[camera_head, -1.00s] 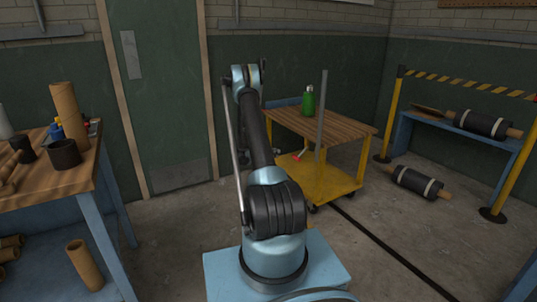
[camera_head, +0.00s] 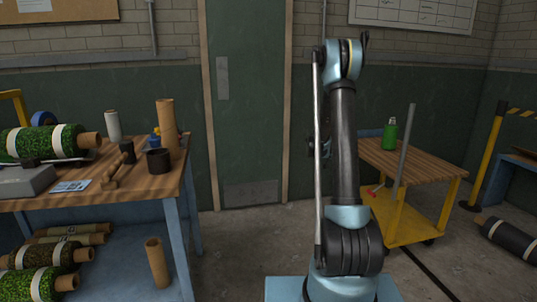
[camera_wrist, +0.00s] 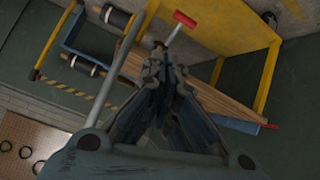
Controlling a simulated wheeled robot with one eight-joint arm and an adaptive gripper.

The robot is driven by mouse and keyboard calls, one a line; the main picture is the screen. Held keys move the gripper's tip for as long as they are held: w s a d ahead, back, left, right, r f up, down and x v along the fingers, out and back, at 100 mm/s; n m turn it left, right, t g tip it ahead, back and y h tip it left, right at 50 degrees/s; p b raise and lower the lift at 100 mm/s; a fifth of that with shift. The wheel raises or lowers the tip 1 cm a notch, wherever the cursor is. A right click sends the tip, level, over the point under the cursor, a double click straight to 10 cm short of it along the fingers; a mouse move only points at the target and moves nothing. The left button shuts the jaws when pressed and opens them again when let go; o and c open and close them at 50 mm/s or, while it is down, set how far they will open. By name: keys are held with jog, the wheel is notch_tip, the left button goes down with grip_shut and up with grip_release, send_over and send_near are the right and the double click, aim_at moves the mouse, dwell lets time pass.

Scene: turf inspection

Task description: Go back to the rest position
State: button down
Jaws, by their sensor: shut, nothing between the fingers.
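My arm stands raised and folded at right of centre in the head view, with its upper joint in front of the wall. In the wrist view my gripper (camera_wrist: 166,70) has its dark fingers together with nothing held between them. The fingers overlap the yellow cart and its wooden top in the picture, but I cannot tell their distance from it. In the head view the gripper is mostly hidden behind the arm.
The yellow cart (camera_head: 415,222) with a green bottle (camera_head: 389,134) and an upright grey pole (camera_head: 404,150) stands right of my arm. A workbench (camera_head: 180,196) with turf rolls, tubes and a dark cup (camera_head: 159,161) is at left. Bare floor lies between.

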jog(key=s+a+r+n+y, duration=0.2)
jog(key=s+a+r, duration=0.15)
jog(key=s, duration=0.45)
jog(key=s+a+r+n+y, duration=0.1)
jog(key=s+a+r+n, duration=0.2)
jog(key=s, duration=0.5)
jog(key=s+a+r+n+y, duration=0.1)
jog(key=s+a+r+y, duration=0.1)
jog(key=s+a+r, duration=0.45)
jog(key=s+a+f+n+y, duration=0.1)
jog(key=s+a+f+n, duration=0.1)
jog(key=s, duration=0.7)
jog(key=s+a+f+n+y, duration=0.2)
jog(key=s+a+f, duration=0.1)
jog(key=s, duration=0.7)
jog(key=s+a+f+n+y, duration=0.2)
jog(key=s+a+f, duration=0.1)
jog(key=s, duration=0.6)
jog(key=shift+s+a+f, duration=0.2)
jog(key=shift+a+f, duration=0.1)
jog(key=shift+f, duration=0.4)
